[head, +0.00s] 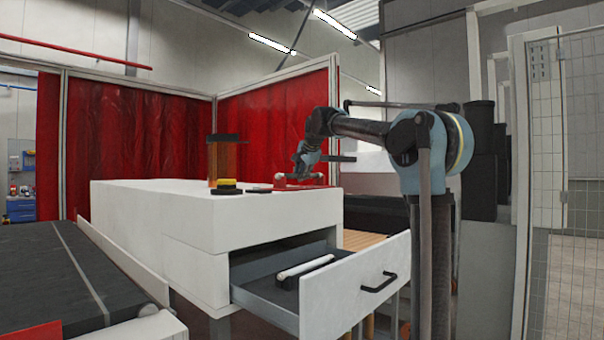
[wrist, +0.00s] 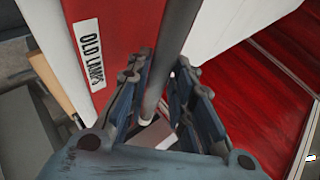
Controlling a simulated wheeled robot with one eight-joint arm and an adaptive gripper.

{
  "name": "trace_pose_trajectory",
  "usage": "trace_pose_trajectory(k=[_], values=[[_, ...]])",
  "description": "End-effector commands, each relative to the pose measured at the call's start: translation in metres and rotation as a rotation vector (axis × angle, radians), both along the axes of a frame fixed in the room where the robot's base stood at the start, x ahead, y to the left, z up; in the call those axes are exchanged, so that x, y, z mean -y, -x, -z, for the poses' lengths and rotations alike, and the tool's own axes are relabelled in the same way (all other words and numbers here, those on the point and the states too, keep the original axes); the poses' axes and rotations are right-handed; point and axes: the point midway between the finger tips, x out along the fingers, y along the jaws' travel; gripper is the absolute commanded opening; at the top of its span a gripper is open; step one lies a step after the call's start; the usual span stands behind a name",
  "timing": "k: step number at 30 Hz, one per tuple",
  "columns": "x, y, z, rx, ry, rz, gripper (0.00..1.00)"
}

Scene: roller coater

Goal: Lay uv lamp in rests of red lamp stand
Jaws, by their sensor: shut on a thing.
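My gripper (wrist: 160,100) is shut on a long grey tube, the uv lamp (wrist: 172,62), which runs between the fingers and has a pale lower end. In the head view, my gripper (head: 306,176) is low over the right end of the white cabinet top, by the red lamp stand (head: 290,184). In the wrist view, a red surface with an "OLD LAMPS" label (wrist: 91,52) lies left of the lamp. The stand's rests are not clearly visible, and I cannot tell whether the lamp touches them.
The white cabinet (head: 200,215) has an open drawer (head: 345,305) with a white tube (head: 304,267) in it. A conveyor (head: 60,270) stands left. Red curtains (head: 270,120) hang behind.

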Motion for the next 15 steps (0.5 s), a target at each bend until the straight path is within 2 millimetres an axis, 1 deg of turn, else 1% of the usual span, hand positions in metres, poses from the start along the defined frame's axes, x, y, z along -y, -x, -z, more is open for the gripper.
trace_pose_trajectory(k=[13,14,15], values=[[-0.0006,0.0003,0.0039,-0.001,0.0,-0.001,0.02],[-0.0008,0.0003,0.0038,0.0,0.0,-0.001,0.26],[-0.0008,0.0004,0.0038,0.0,0.0,-0.001,0.35]])
